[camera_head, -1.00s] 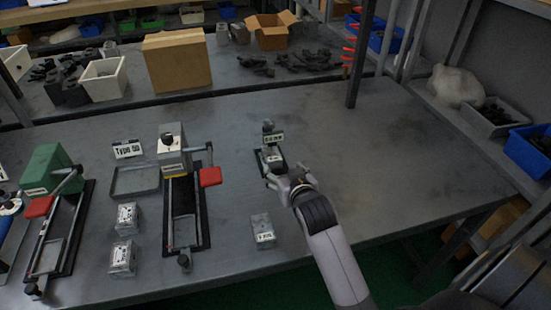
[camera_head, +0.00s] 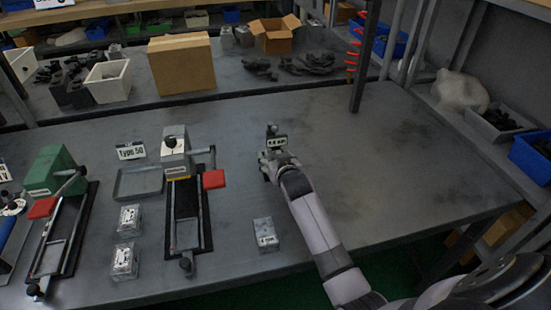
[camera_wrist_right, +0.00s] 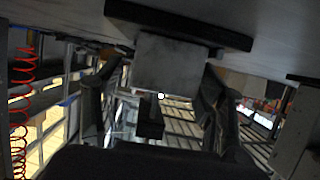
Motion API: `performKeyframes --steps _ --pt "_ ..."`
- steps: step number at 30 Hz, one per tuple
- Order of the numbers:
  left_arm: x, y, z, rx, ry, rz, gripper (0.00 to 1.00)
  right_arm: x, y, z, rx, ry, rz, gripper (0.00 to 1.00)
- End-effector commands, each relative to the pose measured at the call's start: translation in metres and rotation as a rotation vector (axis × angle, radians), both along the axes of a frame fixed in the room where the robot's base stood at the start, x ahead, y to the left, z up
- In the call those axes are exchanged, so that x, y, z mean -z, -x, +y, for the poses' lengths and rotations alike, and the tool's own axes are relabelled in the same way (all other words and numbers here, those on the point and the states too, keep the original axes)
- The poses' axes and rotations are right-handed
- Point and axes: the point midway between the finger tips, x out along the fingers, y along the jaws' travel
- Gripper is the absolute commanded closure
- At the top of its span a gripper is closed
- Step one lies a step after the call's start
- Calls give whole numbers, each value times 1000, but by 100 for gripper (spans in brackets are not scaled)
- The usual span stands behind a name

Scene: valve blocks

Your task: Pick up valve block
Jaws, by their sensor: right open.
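My right gripper (camera_head: 268,166) is over the small black stand with a white label (camera_head: 277,142) on the table, and its hand hides most of that spot. In the right wrist view a grey metal block (camera_wrist_right: 172,62) on a black plate (camera_wrist_right: 180,22) lies between the two open fingers (camera_wrist_right: 155,100). I cannot tell whether the fingers touch it. Other valve blocks stand on the table: one (camera_head: 265,233) nearer the front edge, and two at the left, one (camera_head: 128,220) behind the other (camera_head: 124,260). My left gripper is not in view.
A clamp fixture with a red handle (camera_head: 213,179) stands left of my gripper. A green fixture (camera_head: 52,172) is farther left. An empty grey tray (camera_head: 140,183) lies between them. The table right of my arm is clear. A dark post (camera_head: 366,60) rises behind.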

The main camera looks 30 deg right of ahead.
Motion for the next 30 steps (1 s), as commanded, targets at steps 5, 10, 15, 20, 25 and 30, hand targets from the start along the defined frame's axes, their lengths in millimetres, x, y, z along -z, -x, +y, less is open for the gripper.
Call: performKeyframes --steps 5,10,15,20,25,30 --pt "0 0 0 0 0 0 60 0 0 0 0 0 0 35" --pt "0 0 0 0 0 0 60 0 0 0 0 0 0 45" --pt "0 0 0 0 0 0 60 0 0 0 0 0 0 56" --pt "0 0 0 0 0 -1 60 0 0 0 0 0 0 67" --pt "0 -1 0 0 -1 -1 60 0 0 0 0 1 1 78" --pt "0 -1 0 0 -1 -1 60 0 0 0 0 1 1 90"
